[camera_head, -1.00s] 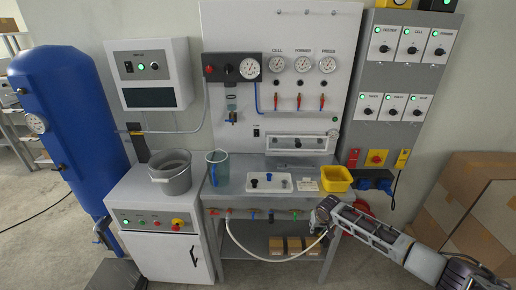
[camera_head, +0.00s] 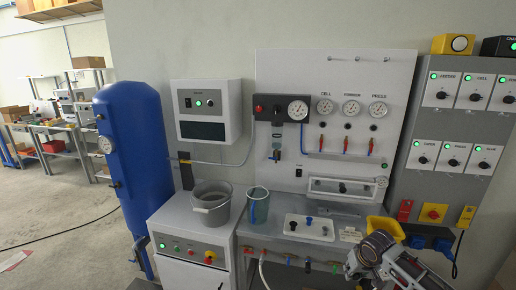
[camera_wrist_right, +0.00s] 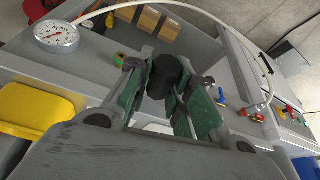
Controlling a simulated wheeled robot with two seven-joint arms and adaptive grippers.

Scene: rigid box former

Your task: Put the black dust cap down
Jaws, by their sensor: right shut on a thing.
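My right gripper (camera_wrist_right: 165,92) is shut on the black dust cap (camera_wrist_right: 167,74), which sits between the green-lined fingertips in the right wrist view. In the head view my right gripper (camera_head: 364,257) is at the bench's front edge, below the yellow bin; the cap cannot be made out there. A white tray (camera_head: 300,236) on the bench holds a blue piece (camera_head: 309,220) and small dark pieces. My left gripper is not in view.
The yellow bin (camera_head: 388,228) stands right of the tray and also shows in the wrist view (camera_wrist_right: 35,108). A blue clear jug (camera_head: 258,206) and a grey bucket (camera_head: 211,207) stand to the left. Valves with coloured handles (camera_head: 290,261) line the bench front.

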